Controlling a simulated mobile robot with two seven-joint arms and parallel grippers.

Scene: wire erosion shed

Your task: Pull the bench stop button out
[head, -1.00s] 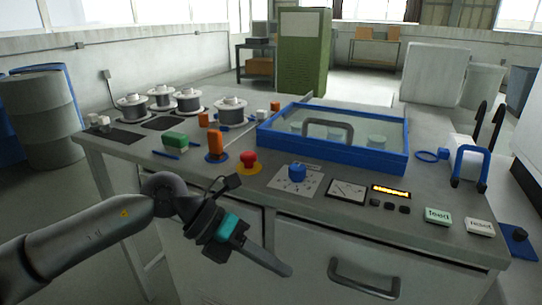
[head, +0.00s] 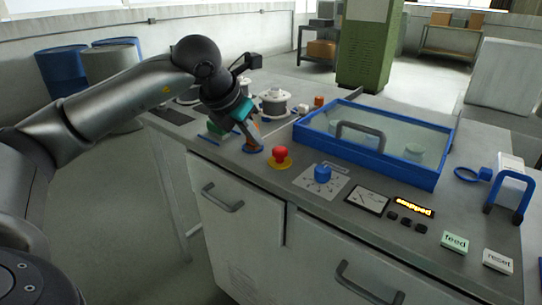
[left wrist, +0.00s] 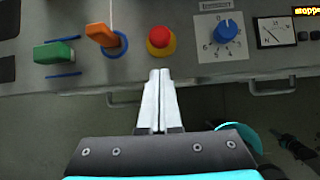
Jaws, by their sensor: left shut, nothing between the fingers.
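The bench stop button is a red mushroom head (head: 280,153) on a yellow disc near the bench's front edge. In the left wrist view the red button (left wrist: 159,36) lies just beyond my fingertips, a little above them in the picture. My left gripper (head: 258,148) is shut and empty, pointing down, left of the button in the head view and apart from it. In the left wrist view its two fingers (left wrist: 160,74) are pressed together. In the head view the gripper partly hides the orange lever.
The orange lever (left wrist: 104,36) and green block (left wrist: 54,52) stand left of the button. A blue dial (head: 322,173) is to its right, then a meter (head: 367,199) and a lit display (head: 413,206) reading "stopped". A blue-framed tank (head: 385,163) is behind.

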